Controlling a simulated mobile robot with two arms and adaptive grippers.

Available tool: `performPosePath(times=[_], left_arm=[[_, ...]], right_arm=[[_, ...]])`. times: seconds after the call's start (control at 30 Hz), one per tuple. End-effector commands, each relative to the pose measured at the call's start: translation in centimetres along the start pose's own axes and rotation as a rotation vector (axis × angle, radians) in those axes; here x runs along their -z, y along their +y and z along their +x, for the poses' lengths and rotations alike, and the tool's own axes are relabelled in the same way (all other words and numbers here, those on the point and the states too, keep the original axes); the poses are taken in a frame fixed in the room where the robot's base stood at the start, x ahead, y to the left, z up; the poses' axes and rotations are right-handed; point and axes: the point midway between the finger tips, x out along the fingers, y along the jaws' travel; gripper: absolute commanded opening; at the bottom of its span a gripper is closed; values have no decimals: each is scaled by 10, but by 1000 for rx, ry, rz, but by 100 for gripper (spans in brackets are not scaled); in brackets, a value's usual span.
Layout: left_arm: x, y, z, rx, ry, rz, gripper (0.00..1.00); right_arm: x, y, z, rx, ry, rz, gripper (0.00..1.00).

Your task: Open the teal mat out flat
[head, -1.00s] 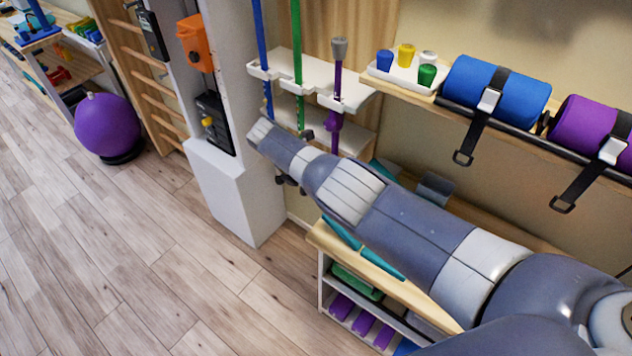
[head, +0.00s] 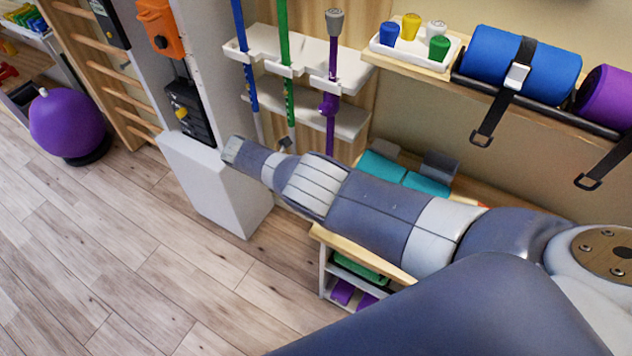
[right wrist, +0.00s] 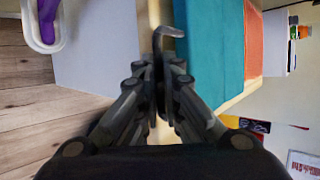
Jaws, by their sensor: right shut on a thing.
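The teal mat (head: 380,167) lies on the wooden bench by the wall, in the head view. Two teal parts show behind my right arm, which hides the rest of it. In the right wrist view, a long teal panel of the mat (right wrist: 215,45) lies right of the fingers, with an orange strip (right wrist: 254,42) along its far side. My right gripper (right wrist: 163,62) is shut on a thin grey curved strip (right wrist: 168,32) beside the teal panel's edge. Whether that strip is part of the mat I cannot tell. In the head view my arm hides the right fingertips. My left gripper is not in view.
Grey blocks (head: 441,166) stand at the teal parts' back edge. The bench (head: 345,245) has shelves with green and purple items. A pole rack (head: 300,60), white cabinet (head: 215,180) and wall shelf with rolls (head: 520,65) stand close by.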

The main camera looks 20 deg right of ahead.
Motion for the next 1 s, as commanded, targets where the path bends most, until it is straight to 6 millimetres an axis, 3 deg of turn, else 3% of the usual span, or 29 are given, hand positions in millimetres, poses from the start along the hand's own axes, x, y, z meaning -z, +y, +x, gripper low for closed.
performPosePath(times=[0.13, 0.33, 0.43, 0.7, 1.0], left_arm=[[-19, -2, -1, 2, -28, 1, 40], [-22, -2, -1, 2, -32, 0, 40], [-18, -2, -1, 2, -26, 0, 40], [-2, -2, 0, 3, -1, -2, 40], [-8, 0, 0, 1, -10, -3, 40]], right_arm=[[-3, 0, -1, 0, -12, 6, 0], [-3, 0, -1, 0, -13, 6, 0], [-3, 0, -1, 1, -12, 5, 27], [-1, 0, 0, 2, -7, 2, 27], [-1, 0, 0, 0, -4, 2, 27]])
